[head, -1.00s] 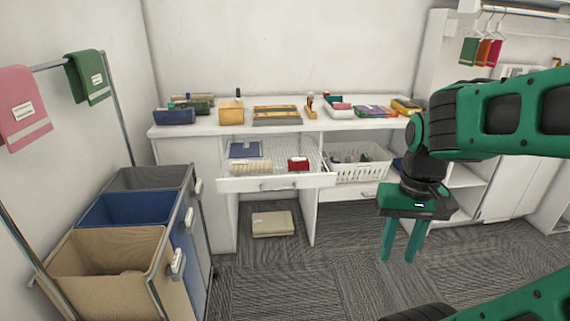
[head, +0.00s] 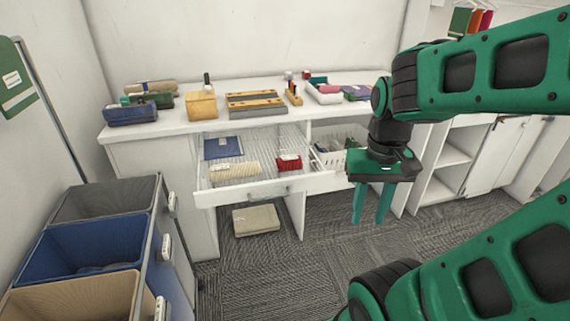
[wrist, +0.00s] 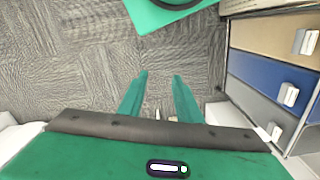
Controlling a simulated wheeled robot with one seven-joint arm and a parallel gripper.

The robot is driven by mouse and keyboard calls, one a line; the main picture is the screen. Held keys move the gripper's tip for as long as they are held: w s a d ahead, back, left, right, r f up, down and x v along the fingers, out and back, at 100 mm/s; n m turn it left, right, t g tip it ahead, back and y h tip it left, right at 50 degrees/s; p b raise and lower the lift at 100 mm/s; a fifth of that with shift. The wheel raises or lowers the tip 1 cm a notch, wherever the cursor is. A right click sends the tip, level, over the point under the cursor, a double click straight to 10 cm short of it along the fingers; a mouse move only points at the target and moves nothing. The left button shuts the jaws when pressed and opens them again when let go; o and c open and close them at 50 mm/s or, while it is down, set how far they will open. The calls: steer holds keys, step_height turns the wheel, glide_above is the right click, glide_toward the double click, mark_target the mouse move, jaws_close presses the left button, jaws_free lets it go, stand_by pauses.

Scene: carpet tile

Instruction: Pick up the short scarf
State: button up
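The open drawer (head: 240,190) under the counter holds a cream rolled cloth (head: 234,172), a smaller red rolled cloth (head: 289,163) and a flat blue folded item (head: 223,148). The red roll is the shorter of the two rolls; I cannot tell for certain which cloth is the short scarf. My gripper (head: 370,220) points down, to the right of the drawer and in front of the shelves. It is open and empty. In the wrist view, my gripper (wrist: 160,76) has only carpet between its fingers, and no cloth shows there.
The counter (head: 320,110) carries boxes, trays and small items. A white basket (head: 330,158) stands right of the drawer. A beige folded item (head: 256,219) lies below the drawer. Bins (head: 85,245) stand at the left, and a green towel (head: 14,78) hangs above. The carpet ahead is clear.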

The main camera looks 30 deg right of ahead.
steer(key=o, duration=0.3)
steer(key=shift+d, duration=0.1)
steer(key=o, duration=0.6)
steer(key=shift+s+d+r, duration=0.1)
steer(key=shift+s+r, duration=0.05)
steer(key=shift+s, duration=0.15)
steer(key=shift+c, duration=0.2)
steer(key=o, duration=0.9)
steer(key=shift+n+t+h, duration=0.3)
steer(key=shift+t+h, duration=0.1)
steer(key=shift+t, duration=0.1)
steer(key=w, duration=0.1)
steer(key=w+d+f, duration=0.1)
steer(key=w, duration=0.1)
steer(key=shift+w+d+f, duration=0.25)
steer(key=shift+w+d, duration=0.1)
steer(key=n+t+h, duration=0.3)
steer(key=t, duration=0.9)
glide_toward(290, 158)
steer(key=shift+s+f, duration=0.2)
steer(key=shift+f, duration=0.45)
steer(key=shift+t, duration=0.3)
steer(key=x, duration=0.5)
steer(key=shift+w, duration=0.25)
steer(key=shift+r+x, duration=0.15)
steer(key=shift+x, duration=1.2)
steer(key=shift+r+x, duration=0.2)
steer(key=shift+x, duration=1.15)
